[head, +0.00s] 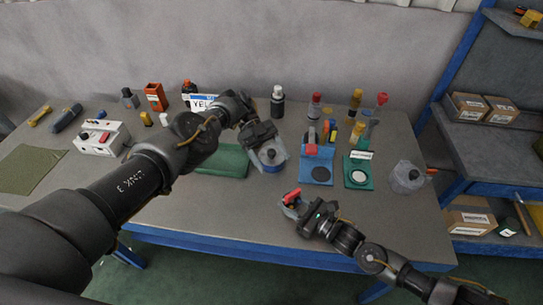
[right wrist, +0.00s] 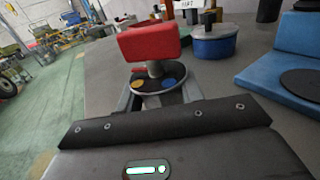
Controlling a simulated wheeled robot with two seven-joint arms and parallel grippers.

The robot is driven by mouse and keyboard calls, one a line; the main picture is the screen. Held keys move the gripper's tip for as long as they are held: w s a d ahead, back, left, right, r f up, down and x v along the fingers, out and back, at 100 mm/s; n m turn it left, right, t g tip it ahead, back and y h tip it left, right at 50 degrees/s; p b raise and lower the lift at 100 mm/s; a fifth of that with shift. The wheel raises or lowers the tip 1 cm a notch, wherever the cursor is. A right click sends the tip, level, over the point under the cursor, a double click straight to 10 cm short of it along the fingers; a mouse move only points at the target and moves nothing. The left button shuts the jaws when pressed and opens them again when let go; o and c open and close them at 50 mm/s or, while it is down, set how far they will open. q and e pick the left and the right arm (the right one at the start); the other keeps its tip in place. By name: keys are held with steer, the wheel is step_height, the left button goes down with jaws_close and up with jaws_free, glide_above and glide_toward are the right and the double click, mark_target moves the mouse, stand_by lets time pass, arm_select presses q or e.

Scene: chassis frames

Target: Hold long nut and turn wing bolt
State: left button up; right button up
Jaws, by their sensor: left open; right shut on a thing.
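My right gripper (head: 297,207) is shut on a red-topped piece (head: 291,196) above the table's front edge. In the right wrist view this piece has a broad red block (right wrist: 150,42) on a short grey stem, over a dark disc (right wrist: 158,82) with yellow and blue spots. The block resembles a wing head; what lies below the disc is hidden by the jaws. My left gripper (head: 266,146) is open at a round blue container (head: 270,166) with a dark knob, also in the right wrist view (right wrist: 214,46). Contact there is unclear. I cannot pick out a long nut.
Right of the blue container are a blue stand (head: 317,172) and a green stand (head: 358,180). A clear round dish (head: 405,178) lies at the right. Several bottles and tools line the back. The front middle of the table is bare.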

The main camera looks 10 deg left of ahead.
steer(key=shift+f, duration=0.1)
steer(key=o, duration=1.2)
steer(key=shift+o, duration=0.2)
steer(key=shift+d, duration=0.1)
steer(key=v, duration=1.2)
